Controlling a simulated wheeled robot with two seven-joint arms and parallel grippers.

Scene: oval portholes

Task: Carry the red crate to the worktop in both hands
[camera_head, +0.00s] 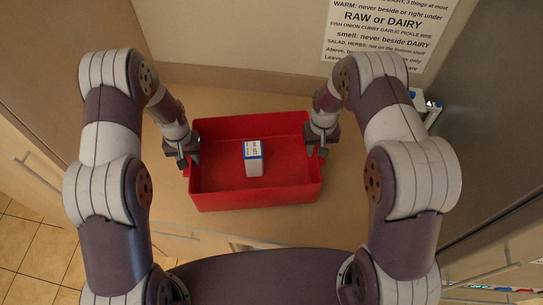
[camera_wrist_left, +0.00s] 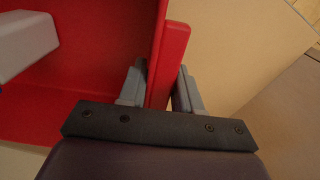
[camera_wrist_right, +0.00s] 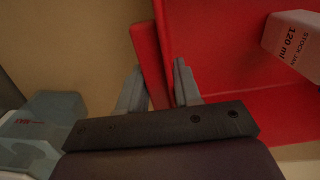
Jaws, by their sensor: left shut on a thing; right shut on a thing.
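The red crate (camera_head: 255,197) is on or just over the tan worktop (camera_head: 215,103); I cannot tell whether its base touches. A small white carton with a blue top (camera_head: 254,158) stands inside it, and its "120 ml" label shows in the right wrist view (camera_wrist_right: 296,45). My left gripper (camera_head: 188,160) is shut on the crate's left wall, with a finger on each side of the red rim in the left wrist view (camera_wrist_left: 160,85). My right gripper (camera_head: 321,148) is shut on the right wall, which shows between its fingers in the right wrist view (camera_wrist_right: 157,85).
A printed notice (camera_head: 385,32) hangs on the wall behind. A white and blue object (camera_head: 424,105) is at the right, behind my right arm, and a grey-white item lies near my right gripper in the right wrist view (camera_wrist_right: 40,130). A dark grey panel (camera_head: 485,110) bounds the right side.

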